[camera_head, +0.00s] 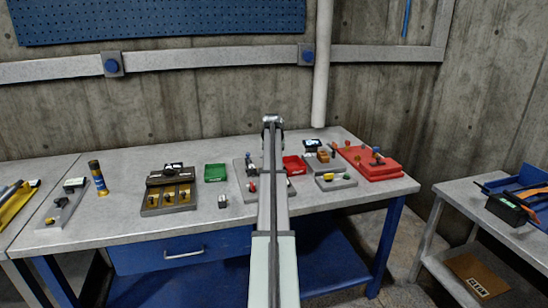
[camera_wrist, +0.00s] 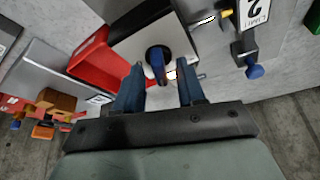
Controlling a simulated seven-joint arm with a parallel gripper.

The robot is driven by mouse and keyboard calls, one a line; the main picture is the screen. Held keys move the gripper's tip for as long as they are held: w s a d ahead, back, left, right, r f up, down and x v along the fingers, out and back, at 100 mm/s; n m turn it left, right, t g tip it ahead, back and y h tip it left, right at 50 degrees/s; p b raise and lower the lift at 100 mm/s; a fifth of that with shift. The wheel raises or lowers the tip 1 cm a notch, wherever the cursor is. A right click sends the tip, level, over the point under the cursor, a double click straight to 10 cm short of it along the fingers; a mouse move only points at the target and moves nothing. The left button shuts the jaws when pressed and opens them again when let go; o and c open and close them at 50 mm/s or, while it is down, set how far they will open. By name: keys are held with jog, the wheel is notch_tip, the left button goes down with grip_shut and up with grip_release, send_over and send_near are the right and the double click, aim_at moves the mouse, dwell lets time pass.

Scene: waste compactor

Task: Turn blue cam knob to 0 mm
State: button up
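In the wrist view a blue knob (camera_wrist: 157,62) sits in a dark round collar on a pale plate (camera_wrist: 135,45). A second blue knob (camera_wrist: 255,71) stands to its right, on a dark stem beside a label reading "LIMIT 2". I cannot tell for sure which is the cam knob; no mm scale is readable. My gripper (camera_wrist: 162,82) is open, its two dark blue fingers apart, with the collared knob just beyond and between the fingertips. Contact cannot be made out. In the head view my arm covers part of the grey fixture (camera_head: 242,184), and the fingers are hidden.
A red tray (camera_head: 294,165) lies right of the fixture and a green tray (camera_head: 215,172) to its left. A red board with knobs (camera_head: 370,162) and a grey block (camera_head: 336,182) stand farther right. A dark fixture (camera_head: 168,193) is at left. The table's front strip is mostly clear.

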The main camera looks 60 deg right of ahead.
jog(key=shift+f, duration=0.15)
grip_shut()
dwell(0.4)
